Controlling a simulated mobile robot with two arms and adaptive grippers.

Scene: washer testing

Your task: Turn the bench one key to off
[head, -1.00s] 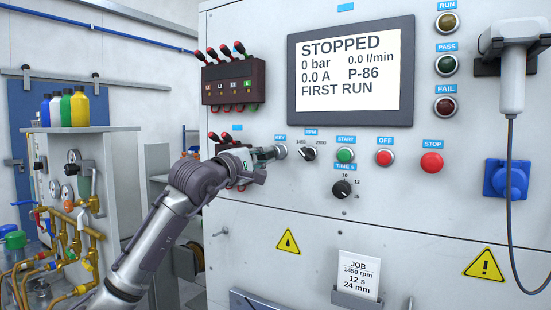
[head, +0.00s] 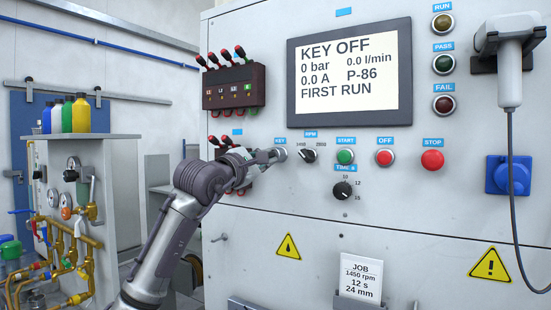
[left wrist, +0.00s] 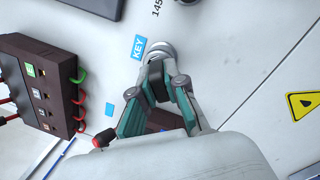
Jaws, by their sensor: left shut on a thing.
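The key switch (head: 280,152) is on the panel under a blue KEY label (head: 280,140), left of the RPM knob (head: 307,155). My left gripper (head: 268,155) reaches it from the left. The display (head: 349,72) reads KEY OFF, 0 bar, 0.0 l/min, 0.0 A, P-86, FIRST RUN. My right gripper is not in view.
Right of the key are the green START button (head: 345,156), the red OFF button (head: 384,157) and the red STOP button (head: 432,160). A dark terminal block (head: 234,86) with plugged leads is above my arm. A job card (head: 360,278) sits below.

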